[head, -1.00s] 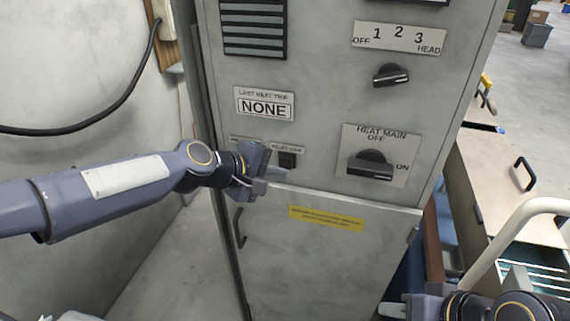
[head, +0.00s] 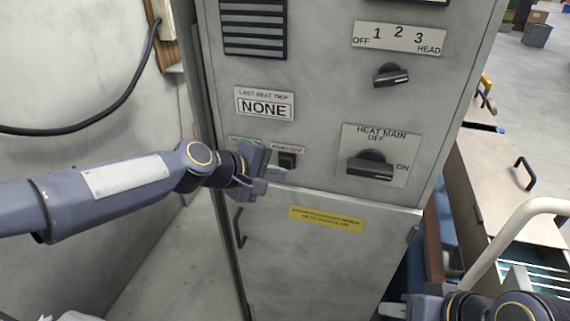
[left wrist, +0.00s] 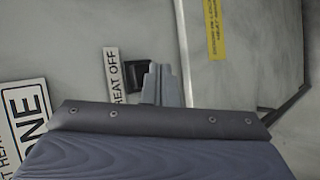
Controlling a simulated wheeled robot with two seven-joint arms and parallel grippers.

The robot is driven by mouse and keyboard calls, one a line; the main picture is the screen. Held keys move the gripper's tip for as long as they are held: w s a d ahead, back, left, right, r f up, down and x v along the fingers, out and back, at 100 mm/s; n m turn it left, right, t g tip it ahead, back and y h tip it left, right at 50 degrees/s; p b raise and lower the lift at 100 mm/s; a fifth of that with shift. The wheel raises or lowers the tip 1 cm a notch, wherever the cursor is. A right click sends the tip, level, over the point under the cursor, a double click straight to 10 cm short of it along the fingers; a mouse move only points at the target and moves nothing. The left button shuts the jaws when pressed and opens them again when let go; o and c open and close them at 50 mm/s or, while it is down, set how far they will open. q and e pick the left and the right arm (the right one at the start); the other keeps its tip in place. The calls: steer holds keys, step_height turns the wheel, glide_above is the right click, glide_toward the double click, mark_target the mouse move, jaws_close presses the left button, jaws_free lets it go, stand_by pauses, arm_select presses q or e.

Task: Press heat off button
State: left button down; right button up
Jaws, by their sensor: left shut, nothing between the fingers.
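The heat off button is a small black square button (head: 287,160) on the grey cabinet front, under a white label (head: 288,149). In the left wrist view the button (left wrist: 138,73) shows beside its "HEAT OFF" label (left wrist: 115,75). My left gripper (head: 276,178) is shut and empty. Its fingertips are just below the button in the head view and at the button's right edge in the left wrist view (left wrist: 165,84). I cannot tell whether they touch it. My right gripper (head: 396,308) shows only partly at the bottom edge, and its opening is unclear.
The cabinet carries a heat main knob (head: 371,165), a smaller selector knob (head: 391,75), a "NONE" sign (head: 265,104) and a yellow label (head: 326,218). A black cable (head: 105,119) hangs at left. A workbench with a drawer (head: 505,180) stands at right.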

arm_select(q)
steer(key=shift+w+d, duration=0.1)
steer(key=shift+w, duration=0.3)
steer(key=shift+w+d, duration=0.15)
steer(key=shift+w, duration=0.25)
stand_by(0.7)
steer(key=shift+s, duration=0.1)
steer(key=shift+s+a, duration=0.25)
steer(key=shift+s, duration=0.45)
steer(key=s, duration=0.1)
steer(key=s+a+b, duration=0.1)
steer(key=s, duration=0.2)
steer(key=shift+s+a, duration=0.3)
steer(key=shift+s, duration=0.1)
